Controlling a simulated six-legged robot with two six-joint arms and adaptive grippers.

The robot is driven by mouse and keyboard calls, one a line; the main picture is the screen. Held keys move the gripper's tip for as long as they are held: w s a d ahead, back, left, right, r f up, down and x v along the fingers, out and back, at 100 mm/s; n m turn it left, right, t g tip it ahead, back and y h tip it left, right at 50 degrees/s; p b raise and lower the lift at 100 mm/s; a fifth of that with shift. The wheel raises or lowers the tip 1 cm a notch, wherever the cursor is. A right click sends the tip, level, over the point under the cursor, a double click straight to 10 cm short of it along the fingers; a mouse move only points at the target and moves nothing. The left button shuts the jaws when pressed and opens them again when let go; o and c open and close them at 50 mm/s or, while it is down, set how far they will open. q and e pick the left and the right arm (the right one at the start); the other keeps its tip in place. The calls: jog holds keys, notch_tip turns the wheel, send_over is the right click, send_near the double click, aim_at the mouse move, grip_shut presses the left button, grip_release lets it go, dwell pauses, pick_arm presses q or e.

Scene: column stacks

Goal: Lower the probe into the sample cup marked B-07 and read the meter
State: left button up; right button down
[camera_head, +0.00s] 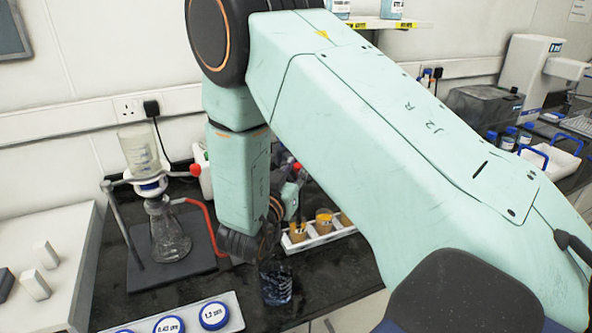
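Sample cups with amber contents stand in a white rack (299,246) on the dark bench, partly hidden behind my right arm. One amber cup (324,222) shows clearly; another (297,233) is left of it, beside my wrist. I cannot read any label, so I cannot tell which is B-07. My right arm crosses the view from the right and bends down to dark wrist parts left of the rack. Its fingers cannot be made out, nor whether they hold anything. My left gripper is out of view. I cannot identify the probe or meter.
A dark glass beaker (276,284) stands just below my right wrist. A filter flask (168,235) with red tubing stands on a dark stand base at left. A white tray (236,318) with blue-rimmed discs lies in front. Blue-capped bottles (508,138) are at right.

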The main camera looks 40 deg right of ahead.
jog(key=r+p, duration=0.1)
jog(key=r, duration=0.2)
jog(key=r+p, duration=0.2)
jog(key=shift+w+r+p, duration=0.2)
jog(key=shift+r+p, duration=0.1)
jog(key=shift+r, duration=0.1)
jog(key=c, duration=1.5)
grip_release()
jog(key=o, duration=0.4)
jog(key=shift+f, duration=0.1)
jog(key=shift+s, duration=0.15)
